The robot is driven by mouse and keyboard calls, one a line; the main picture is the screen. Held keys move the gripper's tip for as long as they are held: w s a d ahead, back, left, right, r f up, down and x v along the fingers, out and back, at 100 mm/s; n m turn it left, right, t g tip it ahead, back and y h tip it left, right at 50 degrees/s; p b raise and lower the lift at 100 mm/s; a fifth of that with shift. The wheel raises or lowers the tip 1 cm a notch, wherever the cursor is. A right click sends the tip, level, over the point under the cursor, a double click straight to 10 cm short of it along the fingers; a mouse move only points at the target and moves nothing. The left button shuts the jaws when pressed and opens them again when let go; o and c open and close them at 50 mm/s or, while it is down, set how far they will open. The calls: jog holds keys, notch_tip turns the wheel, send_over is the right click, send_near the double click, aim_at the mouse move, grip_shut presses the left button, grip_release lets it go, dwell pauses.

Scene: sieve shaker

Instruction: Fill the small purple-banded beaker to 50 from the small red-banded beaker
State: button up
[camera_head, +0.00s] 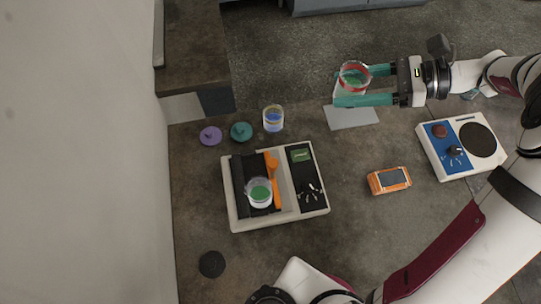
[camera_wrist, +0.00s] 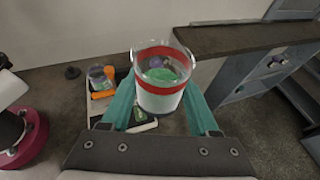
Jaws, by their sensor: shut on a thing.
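My gripper (camera_head: 347,86) is shut on the red-banded beaker (camera_head: 354,80), one teal finger on each side. The beaker is held up at the back right, above a pale flat sheet, and has green content. In the wrist view it is upright between the fingers (camera_wrist: 163,88), with its red band near the rim. A third beaker with blue content (camera_head: 273,120) stands behind the tray.
A purple lid (camera_head: 210,136) and a teal lid (camera_head: 241,131) lie at the left. An orange device (camera_head: 389,180) and a blue-white instrument (camera_head: 447,140) stand right.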

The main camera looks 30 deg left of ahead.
jog(key=s+a+f+n+g+h, duration=0.2)
jog(key=s+a+f+n+h, duration=0.2)
jog(key=s+a+n+h, duration=0.1)
jog(key=s+a+f+n+g+h, duration=0.3)
jog(key=s+a+f+n+h, duration=0.2)
jog(key=s, duration=0.2)
jog(key=s+a+f+n+g+h, duration=0.2)
jog(key=s+a+f+n+h, duration=0.2)
jog(key=s+a+f+n, duration=0.1)
jog(key=shift+s+a+g+h, duration=0.4)
jog(key=shift+s+a, duration=0.05)
jog(key=shift+s, duration=0.35)
jog(key=shift+d+r, duration=0.1)
jog(key=shift+d+r+n+t+y, duration=0.2)
jog(key=shift+d+n+t+y, duration=0.1)
jog(key=shift+d+n+y, duration=0.25)
jog(key=d+r+n+y, duration=0.2)
jog(key=r, duration=0.1)
jog(key=d+r+n+t+y, duration=0.1)
jog(key=shift+s+r, duration=0.4)
jog(key=shift+s+d+r+n+y, duration=0.1)
jog(key=shift+d+r+n+y, duration=0.25)
jog(key=shift+n+y, duration=0.3)
dwell(0.8)
